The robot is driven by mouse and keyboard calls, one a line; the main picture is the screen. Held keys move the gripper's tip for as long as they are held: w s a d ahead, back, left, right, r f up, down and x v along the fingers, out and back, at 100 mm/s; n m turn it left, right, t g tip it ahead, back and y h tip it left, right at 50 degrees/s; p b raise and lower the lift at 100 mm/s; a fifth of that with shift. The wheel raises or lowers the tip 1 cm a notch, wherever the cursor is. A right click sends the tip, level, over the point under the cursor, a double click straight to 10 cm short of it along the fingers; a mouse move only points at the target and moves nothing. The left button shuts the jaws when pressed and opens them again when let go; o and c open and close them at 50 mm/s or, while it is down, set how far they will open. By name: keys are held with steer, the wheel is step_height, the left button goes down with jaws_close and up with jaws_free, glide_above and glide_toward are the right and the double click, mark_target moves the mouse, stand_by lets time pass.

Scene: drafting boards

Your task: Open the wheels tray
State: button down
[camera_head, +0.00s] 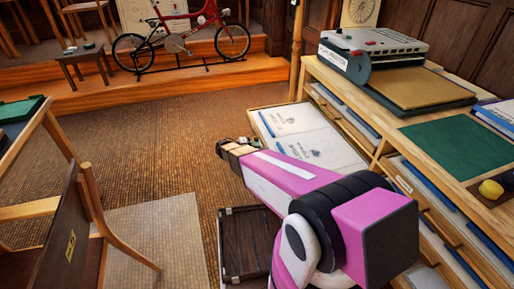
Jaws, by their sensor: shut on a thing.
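A shallow wooden tray (254,121) stands pulled out to the left from the wooden plan cabinet (372,138). White sheets with drawings and a blue pen or strip lie in it. I cannot read a label that names it as the wheels tray. My gripper (229,146) is at the tray's front, on its left side in the picture. It is shut at the tray's front edge; the exact place of contact is too small to make out. My pink and white arm covers the tray's near part.
A grey machine (375,50), a green mat (457,143) and a yellow object (491,189) are on the cabinet top. A wooden chair (62,240) stands at the left. A dark framed panel (246,240) is below my arm. The brown floor (170,130) between is clear.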

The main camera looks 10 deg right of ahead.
steer(key=c, duration=1.2)
jaws_free()
steer(key=v, duration=1)
steer(key=shift+a, duration=0.4)
steer(key=s+d+r+y, duration=0.2)
steer(key=s+d+y, duration=0.2)
steer(key=s+y, duration=0.1)
steer(key=s+d+r+m+g+y, duration=0.1)
steer(key=s+d+r+y, duration=0.2)
steer(key=s+d+y, duration=0.2)
steer(key=s+d+r+g+y, duration=0.1)
steer(key=s+d+r+y, duration=0.2)
steer(key=s+d+y, duration=0.2)
steer(key=shift+s+r+m, duration=0.15)
steer(key=shift+s+m, duration=0.15)
steer(key=shift+s, duration=0.5)
